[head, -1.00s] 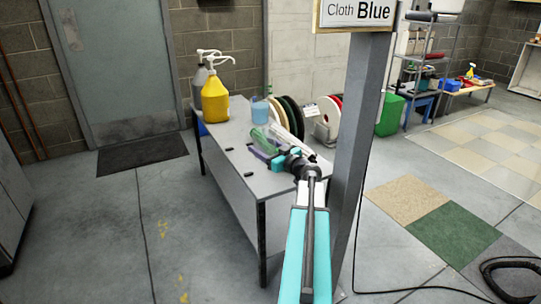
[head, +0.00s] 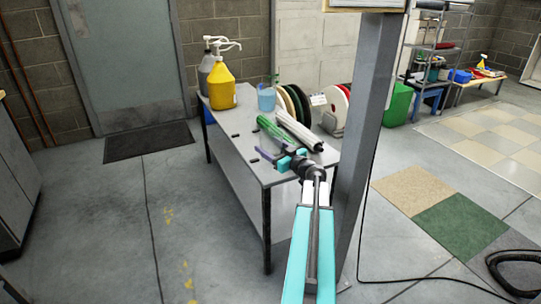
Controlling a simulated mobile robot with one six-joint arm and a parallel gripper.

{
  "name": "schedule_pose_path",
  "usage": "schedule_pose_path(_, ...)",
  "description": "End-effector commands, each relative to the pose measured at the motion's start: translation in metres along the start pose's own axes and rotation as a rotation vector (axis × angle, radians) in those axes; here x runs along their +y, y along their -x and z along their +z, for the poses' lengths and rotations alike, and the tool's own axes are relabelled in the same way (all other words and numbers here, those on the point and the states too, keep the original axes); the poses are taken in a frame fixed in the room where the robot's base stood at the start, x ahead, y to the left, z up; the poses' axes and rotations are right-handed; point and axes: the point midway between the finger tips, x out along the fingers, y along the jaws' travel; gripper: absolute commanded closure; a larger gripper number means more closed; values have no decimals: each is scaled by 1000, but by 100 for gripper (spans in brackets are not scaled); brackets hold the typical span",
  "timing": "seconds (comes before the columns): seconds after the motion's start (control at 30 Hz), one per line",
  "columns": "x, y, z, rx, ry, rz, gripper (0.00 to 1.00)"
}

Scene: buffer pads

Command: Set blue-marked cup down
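A pale blue, see-through cup (head: 266,99) stands upright at the far end of the grey table (head: 232,150), beside the yellow pump bottle. Something thin sticks up at its rim; a separate blue mark is too small to tell. My gripper (head: 268,148) is over the near end of the table, well short of this cup and apart from it. Its two slim fingers point left and look spread, with no cup visible between them. The fingertips are small in the picture.
A yellow pump bottle (head: 222,90) stands at the table's far left, a grey one behind it. A green roll (head: 276,132) and white roll (head: 299,131) lie beyond my gripper. Round pads (head: 300,105) stand behind. A grey post (head: 366,130) rises close on the right.

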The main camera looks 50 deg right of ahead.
Motion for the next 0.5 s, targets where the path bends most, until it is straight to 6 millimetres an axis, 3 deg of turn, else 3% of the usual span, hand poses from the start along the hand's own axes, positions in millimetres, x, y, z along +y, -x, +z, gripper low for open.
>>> schedule_pose_path(0.3,-2,0,32,0,-2,-1,58)
schedule_pose_path(0.5,-3,0,37,0,-1,-1,58)
